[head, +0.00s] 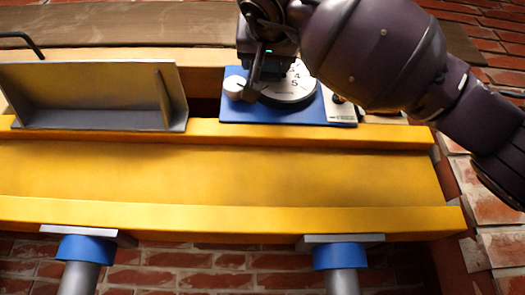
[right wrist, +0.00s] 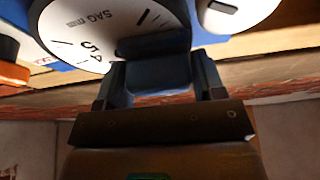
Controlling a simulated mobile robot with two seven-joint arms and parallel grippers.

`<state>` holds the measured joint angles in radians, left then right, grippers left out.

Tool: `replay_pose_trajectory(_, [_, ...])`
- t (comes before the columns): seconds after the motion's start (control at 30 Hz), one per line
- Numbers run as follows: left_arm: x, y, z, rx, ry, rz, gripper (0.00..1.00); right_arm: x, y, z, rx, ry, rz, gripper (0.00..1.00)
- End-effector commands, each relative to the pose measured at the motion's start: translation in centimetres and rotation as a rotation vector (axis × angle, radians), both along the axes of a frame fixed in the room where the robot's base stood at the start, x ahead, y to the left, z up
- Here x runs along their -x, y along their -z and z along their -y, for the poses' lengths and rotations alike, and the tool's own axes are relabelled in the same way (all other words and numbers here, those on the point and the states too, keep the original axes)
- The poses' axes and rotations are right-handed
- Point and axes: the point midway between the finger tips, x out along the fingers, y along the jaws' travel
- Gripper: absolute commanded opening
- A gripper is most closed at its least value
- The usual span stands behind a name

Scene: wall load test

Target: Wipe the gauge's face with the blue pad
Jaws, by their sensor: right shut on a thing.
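The gauge has a round white face (head: 289,88) with black numbers, set on a blue plate (head: 308,114) on the yellow beam. The face also shows upside down in the right wrist view (right wrist: 85,38). My right gripper (head: 258,82) is in front of the left part of the face and hides some of it. In the right wrist view its two fingers are shut on a dark blue block, the blue pad (right wrist: 158,78). The pad is at the face's edge; I cannot tell whether it touches. My left gripper is not in view.
A white knob (head: 236,87) is just left of the gauge face, close to my right gripper. A grey metal bracket (head: 95,92) stands on the yellow beam (head: 220,178) at the left. Two posts with blue collars (head: 340,256) are under the beam. A brick wall is behind.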

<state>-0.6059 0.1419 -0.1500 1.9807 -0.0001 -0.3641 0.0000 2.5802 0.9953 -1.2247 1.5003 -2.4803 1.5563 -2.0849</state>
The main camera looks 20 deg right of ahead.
Motion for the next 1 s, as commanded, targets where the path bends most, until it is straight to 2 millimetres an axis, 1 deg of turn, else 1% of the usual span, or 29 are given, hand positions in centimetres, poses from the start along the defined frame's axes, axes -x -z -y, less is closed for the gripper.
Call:
replay_pose_trajectory(0.03, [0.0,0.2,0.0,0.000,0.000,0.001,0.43,0.0,0.1,0.6,-0.004,0.003,-0.001,0.44])
replay_pose_trajectory(0.3, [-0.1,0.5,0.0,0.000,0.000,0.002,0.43,0.5,0.1,2.5,-0.004,0.003,-0.002,0.44])
replay_pose_trajectory(0.4, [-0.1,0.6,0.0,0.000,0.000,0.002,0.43,0.6,0.1,3.1,-0.003,0.003,-0.002,0.44])
replay_pose_trajectory(0.67, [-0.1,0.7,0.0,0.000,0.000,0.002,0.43,0.8,0.1,3.8,-0.005,0.004,-0.002,0.44])
replay_pose_trajectory(1.0, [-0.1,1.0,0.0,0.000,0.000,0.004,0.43,1.6,0.1,6.1,-0.005,0.004,-0.003,0.44])
